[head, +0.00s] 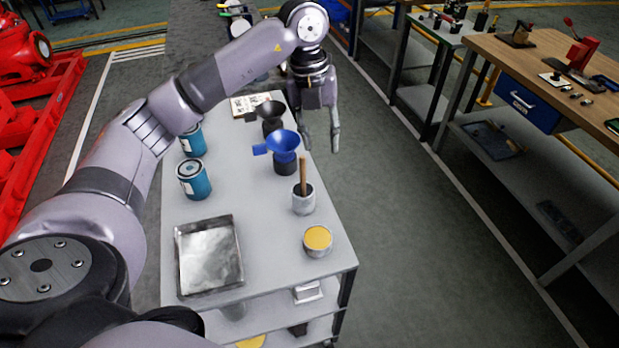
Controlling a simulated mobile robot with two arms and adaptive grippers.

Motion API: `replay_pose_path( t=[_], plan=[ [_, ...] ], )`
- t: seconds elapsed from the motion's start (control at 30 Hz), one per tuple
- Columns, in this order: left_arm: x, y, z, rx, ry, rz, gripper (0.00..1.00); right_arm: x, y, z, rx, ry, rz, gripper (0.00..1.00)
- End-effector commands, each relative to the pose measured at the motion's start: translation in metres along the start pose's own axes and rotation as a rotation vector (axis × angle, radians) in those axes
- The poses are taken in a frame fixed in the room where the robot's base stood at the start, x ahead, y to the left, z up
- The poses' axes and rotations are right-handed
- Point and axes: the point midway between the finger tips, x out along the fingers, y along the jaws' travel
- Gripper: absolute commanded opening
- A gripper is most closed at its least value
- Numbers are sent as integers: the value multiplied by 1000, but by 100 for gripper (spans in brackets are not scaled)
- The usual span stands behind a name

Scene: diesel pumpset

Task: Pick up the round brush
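A wooden handle (303,174), likely the round brush, stands upright in a small grey cup (303,202) on the grey cart top (268,250). The cup hides its lower end, so I cannot see any bristles. My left gripper (320,146) hangs fingers down near the cart's right edge, beyond the handle in the picture. Its fingers are apart with nothing between them. It does not appear to touch the handle. My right gripper is not in view.
A blue funnel (283,142) and a dark funnel (270,110) stand near the gripper. Blue cans (194,180), a metal tray (208,256) and a yellow-filled cup (318,239) share the cart. A workbench (545,65) stands right, across clear floor.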

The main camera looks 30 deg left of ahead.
Motion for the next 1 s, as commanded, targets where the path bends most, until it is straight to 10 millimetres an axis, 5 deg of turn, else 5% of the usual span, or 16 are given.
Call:
replay_pose_path(
  t=[0.1,0.2,0.7,1.0],
  plan=[
    [-18,30,13,-78,-42,109,35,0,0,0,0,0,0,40],
    [-16,40,16,-103,-50,142,35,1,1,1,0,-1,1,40],
    [78,54,19,-102,-46,145,35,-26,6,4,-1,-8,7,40],
    [102,57,23,-102,-47,142,35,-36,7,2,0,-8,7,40]
  ],
)
